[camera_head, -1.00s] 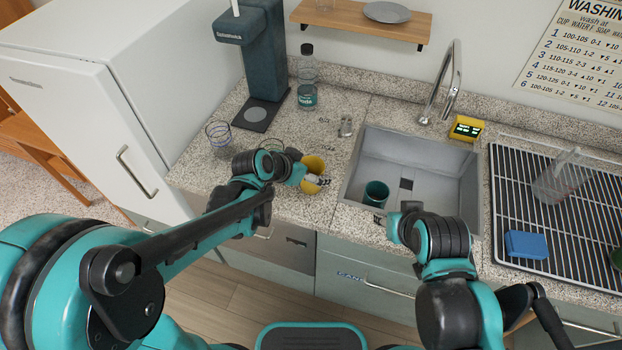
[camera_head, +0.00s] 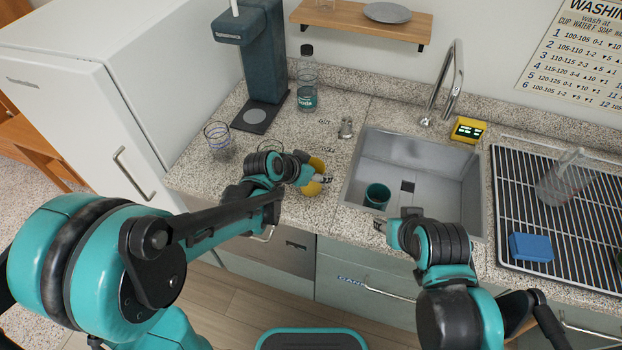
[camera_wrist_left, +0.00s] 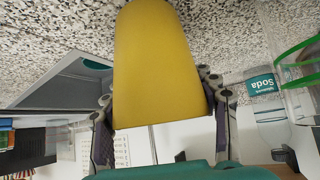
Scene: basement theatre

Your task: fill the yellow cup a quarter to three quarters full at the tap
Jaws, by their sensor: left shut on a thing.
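The yellow cup (camera_head: 314,189) is at the front of the speckled counter, left of the sink (camera_head: 440,215), partly hidden by my left gripper (camera_head: 316,178). In the left wrist view the yellow cup (camera_wrist_left: 160,60) fills the space between the fingers of my left gripper (camera_wrist_left: 160,100), which is shut on it. Whether the cup touches the counter, and what is inside it, I cannot tell. The tap (camera_head: 440,90), a curved chrome spout, stands behind the sink. My right gripper (camera_head: 379,226) is at the sink's front edge; its fingers are too small to read.
A teal cup (camera_head: 377,194) stands in the sink. A yellow box with a lit display (camera_head: 467,130) is beside the tap. A drying rack (camera_head: 520,220) with a blue sponge (camera_head: 531,247) is at right. A soda bottle (camera_head: 307,80) and a glass (camera_head: 218,138) stand on the counter.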

